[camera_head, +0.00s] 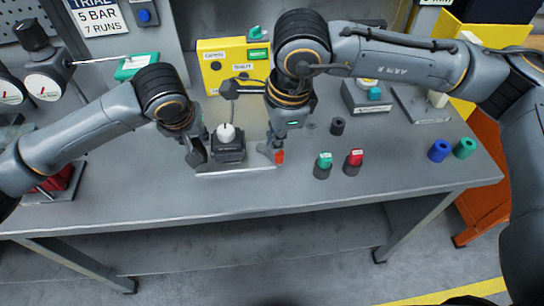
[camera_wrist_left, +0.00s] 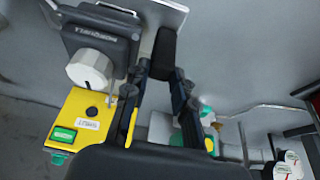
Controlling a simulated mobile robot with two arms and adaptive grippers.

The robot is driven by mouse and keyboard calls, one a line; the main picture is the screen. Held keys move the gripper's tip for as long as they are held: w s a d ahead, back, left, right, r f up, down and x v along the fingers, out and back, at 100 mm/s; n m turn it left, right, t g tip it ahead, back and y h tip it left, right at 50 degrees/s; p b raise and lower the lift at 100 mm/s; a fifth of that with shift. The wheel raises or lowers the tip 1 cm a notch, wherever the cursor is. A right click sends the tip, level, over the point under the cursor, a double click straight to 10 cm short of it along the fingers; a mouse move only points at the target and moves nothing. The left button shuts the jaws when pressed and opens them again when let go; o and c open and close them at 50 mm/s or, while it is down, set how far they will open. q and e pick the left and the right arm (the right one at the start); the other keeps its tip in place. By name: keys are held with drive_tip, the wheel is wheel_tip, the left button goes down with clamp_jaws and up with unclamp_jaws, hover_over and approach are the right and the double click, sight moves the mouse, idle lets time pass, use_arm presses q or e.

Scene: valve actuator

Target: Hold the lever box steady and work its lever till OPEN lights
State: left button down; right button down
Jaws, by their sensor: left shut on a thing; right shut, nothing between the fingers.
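The lever box (camera_head: 229,152) is a dark box with a white round knob (camera_head: 227,133) on top, standing on a pale plate (camera_head: 236,170) on the bench. It also shows in the left wrist view (camera_wrist_left: 98,42). My left gripper (camera_head: 203,158) is at its left side, shut on it; the exact contact is hard to make out. My right gripper (camera_head: 271,152) is shut and empty, just right of the box, beside a small red piece. I cannot clearly make out the lever.
A teal-topped plug (camera_head: 324,166) and a red-topped plug (camera_head: 353,163) stand to the right. Gauges (camera_head: 43,88) are at the left. The front of the bench is clear.

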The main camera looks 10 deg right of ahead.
drive_tip(key=s+a+m+h, duration=0.2)
drive_tip(key=a+m+h, duration=0.15)
drive_tip(key=m, duration=2.35)
drive_tip(key=shift+t+y, duration=0.25)
drive_tip(key=shift+t, duration=0.05)
drive_tip(key=x, duration=1)
drive_tip(key=shift+a+f, duration=0.15)
drive_tip(key=w+d, duration=0.2)
drive_tip(key=shift+w, duration=0.3)
drive_tip(key=shift+w+d, duration=0.15)
drive_tip(key=shift+w, duration=0.1)
